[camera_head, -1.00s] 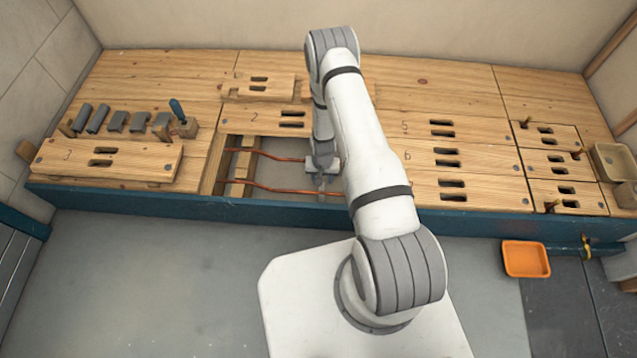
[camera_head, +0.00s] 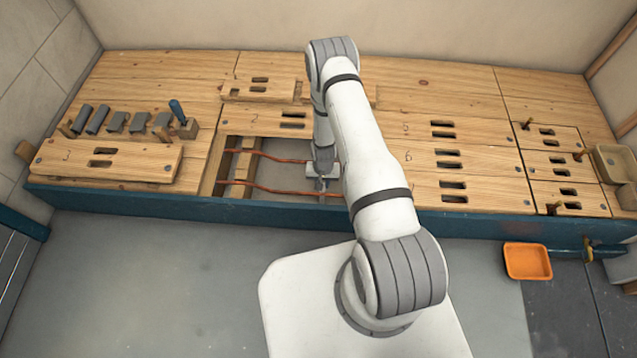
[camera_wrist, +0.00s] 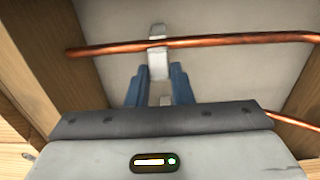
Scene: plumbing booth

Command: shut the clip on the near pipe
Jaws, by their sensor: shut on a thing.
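The near copper pipe (camera_head: 290,191) runs across the open bay; in the wrist view it crosses the top (camera_wrist: 230,42). A pale grey clip (camera_wrist: 157,57) sits at this pipe, with part of it above and part below the pipe. Whether the clip is latched cannot be made out. My gripper (camera_wrist: 160,72) has its blue fingers either side of the clip's lower part, shut on it. In the head view my gripper (camera_head: 323,183) is low in the bay beside the near pipe, and the clip is too small to tell there.
The far copper pipe (camera_head: 270,156) runs behind; part of it shows at the lower right in the wrist view (camera_wrist: 293,120). Wooden boards (camera_head: 455,158) edge the bay. A loose board (camera_head: 110,162) and several grey pieces (camera_head: 117,121) lie left. An orange tray (camera_head: 527,261) is right.

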